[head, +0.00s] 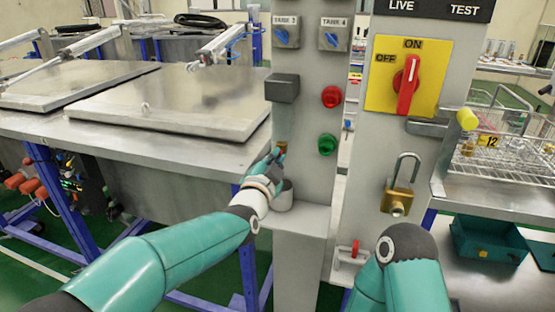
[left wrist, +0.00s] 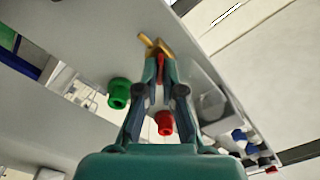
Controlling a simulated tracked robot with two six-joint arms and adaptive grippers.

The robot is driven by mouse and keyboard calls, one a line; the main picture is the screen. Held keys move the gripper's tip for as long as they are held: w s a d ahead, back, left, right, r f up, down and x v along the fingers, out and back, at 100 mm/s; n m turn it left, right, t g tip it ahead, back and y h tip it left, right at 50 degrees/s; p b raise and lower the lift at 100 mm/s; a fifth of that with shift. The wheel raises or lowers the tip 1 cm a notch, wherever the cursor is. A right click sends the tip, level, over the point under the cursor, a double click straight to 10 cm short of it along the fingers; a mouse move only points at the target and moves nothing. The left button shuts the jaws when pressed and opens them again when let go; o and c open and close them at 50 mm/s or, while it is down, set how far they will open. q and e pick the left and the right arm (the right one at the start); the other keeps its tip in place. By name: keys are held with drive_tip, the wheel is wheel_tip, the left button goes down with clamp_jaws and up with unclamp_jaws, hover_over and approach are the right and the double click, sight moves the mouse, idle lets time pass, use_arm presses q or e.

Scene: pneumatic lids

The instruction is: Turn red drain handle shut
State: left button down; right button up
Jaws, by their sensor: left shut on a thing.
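My left gripper (head: 274,158) is at the left side of the grey control post, below the dark box. In the left wrist view its fingers (left wrist: 159,68) are shut on a small red handle (left wrist: 160,62). The handle sits at a brass valve body (left wrist: 155,43) on the post's face. In the head view the valve's brass (head: 282,146) shows just above the fingertips, and the fingers hide most of the handle. The handle's exact angle is hard to tell. My right gripper is not in view; only part of my right arm shows.
A yellow switch plate (head: 384,92), a brass padlock (head: 397,198) and another red handle (head: 355,248) are further right. Metal lids (head: 180,100) lie left.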

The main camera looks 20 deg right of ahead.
use_arm(q)
drive_tip(key=shift+s+f+n+b, duration=0.15)
drive_tip(key=shift+n+b, duration=1.5)
drive_tip(key=shift+n, duration=1.3)
drive_tip(key=shift+w+f+n+b, duration=0.1)
drive_tip(key=shift+f+n+b, duration=0.1)
drive_tip(key=shift+n+b, duration=2.1)
drive_tip(key=shift+s+f+n+b, duration=0.15)
drive_tip(key=shift+n+b, duration=0.8)
drive_tip(key=shift+n, duration=2.7)
drive_tip(key=shift+w, duration=0.1)
drive_tip(key=c, duration=1.3)
unclamp_jaws()
drive_tip(key=shift+r, duration=0.15)
drive_tip(key=shift+a+r, duration=0.1)
drive_tip(key=shift+r, duration=0.1)
drive_tip(key=v, duration=1.2)
